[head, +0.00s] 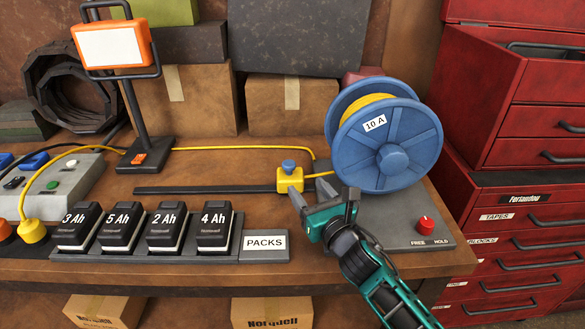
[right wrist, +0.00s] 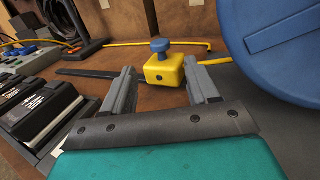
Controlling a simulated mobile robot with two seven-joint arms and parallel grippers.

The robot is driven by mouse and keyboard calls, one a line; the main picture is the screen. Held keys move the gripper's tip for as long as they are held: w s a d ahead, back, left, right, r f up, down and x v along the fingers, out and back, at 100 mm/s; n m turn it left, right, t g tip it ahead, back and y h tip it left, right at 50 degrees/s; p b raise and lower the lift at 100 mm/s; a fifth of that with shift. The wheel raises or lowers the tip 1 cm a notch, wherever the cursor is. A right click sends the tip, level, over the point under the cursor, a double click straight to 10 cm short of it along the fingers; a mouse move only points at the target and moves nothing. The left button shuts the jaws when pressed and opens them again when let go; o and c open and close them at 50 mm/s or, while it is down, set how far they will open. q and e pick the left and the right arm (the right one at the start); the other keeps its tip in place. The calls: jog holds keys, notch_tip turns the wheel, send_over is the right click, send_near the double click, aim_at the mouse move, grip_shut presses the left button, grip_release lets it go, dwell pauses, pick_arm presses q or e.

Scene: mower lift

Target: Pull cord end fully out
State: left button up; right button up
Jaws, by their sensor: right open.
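The cord end is a yellow block (head: 290,179) with a blue knob on top (head: 288,165). It sits at the right end of a dark rail (head: 205,190), beside the blue cord reel (head: 388,145) marked "10 A". Yellow cord runs from the block to the reel. My right gripper (head: 325,200) is open just in front and to the right of the block. In the right wrist view the block (right wrist: 164,71) shows ahead, between the two open fingers (right wrist: 162,90); I cannot tell whether they touch it. My left gripper is not in view.
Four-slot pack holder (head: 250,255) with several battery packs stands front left. A work lamp (head: 112,50) and a grey socket box (head: 60,185) stand further left. The reel base (head: 385,232) has a red FREE/HOLD knob (head: 425,225). A red cabinet (head: 520,200) stands right.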

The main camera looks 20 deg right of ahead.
aim_at(292, 168)
jog(key=w, duration=0.5)
jog(key=w+a, duration=0.1)
jog(key=w, duration=0.2)
jog(key=shift+w, duration=0.3)
grip_shut()
